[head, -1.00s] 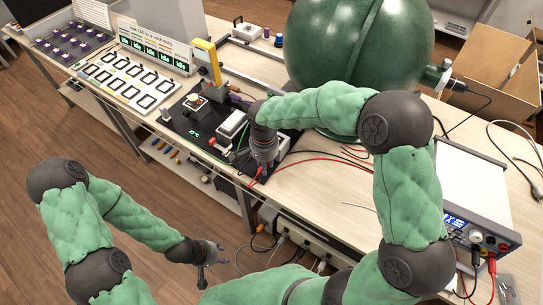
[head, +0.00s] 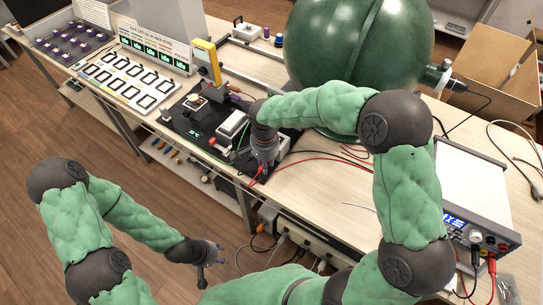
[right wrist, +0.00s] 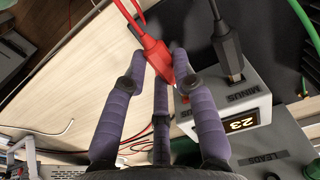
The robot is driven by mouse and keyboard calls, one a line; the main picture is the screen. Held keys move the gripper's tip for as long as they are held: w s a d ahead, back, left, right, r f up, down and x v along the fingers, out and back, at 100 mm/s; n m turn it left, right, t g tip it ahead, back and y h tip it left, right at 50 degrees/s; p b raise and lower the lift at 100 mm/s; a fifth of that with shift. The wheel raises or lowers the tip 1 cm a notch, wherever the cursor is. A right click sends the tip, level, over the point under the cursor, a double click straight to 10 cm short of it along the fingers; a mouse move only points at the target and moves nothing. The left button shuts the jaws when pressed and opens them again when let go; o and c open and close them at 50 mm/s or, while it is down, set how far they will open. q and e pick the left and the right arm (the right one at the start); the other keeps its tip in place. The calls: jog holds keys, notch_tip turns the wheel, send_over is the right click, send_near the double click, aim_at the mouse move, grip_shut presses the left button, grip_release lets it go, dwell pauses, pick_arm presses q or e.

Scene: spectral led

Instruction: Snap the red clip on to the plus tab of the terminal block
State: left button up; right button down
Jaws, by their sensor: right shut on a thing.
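The red clip (right wrist: 154,52) is in the right wrist view, with red leads rising from its back end. My right gripper (right wrist: 158,80) has its purple fingers shut around it. The terminal block (right wrist: 252,88) is to the right of the clip, with a MINUS label and a lit display reading about 23. A black clip (right wrist: 228,45) is at its minus side. The plus tab is hidden or not distinguishable, and I cannot tell whether the red clip touches it. In the head view my right gripper (head: 264,160) points down at the bench's front edge. My left gripper (head: 213,253) is open and empty, below bench height.
A black mat (head: 182,128) carries several small devices. A white block (head: 232,123) stands on it beside my right gripper. A large green sphere (head: 350,45) stands behind my right arm. A power supply (head: 470,200) is on the right. Loose red and black leads (head: 315,155) cross the bench.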

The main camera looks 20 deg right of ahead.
jog(key=shift+w+d, duration=0.65)
jog(key=shift+d, duration=0.1)
jog(key=c, duration=0.9)
grip_release()
notch_tip(320, 180, up, 12)
jog(key=shift+r, duration=0.1)
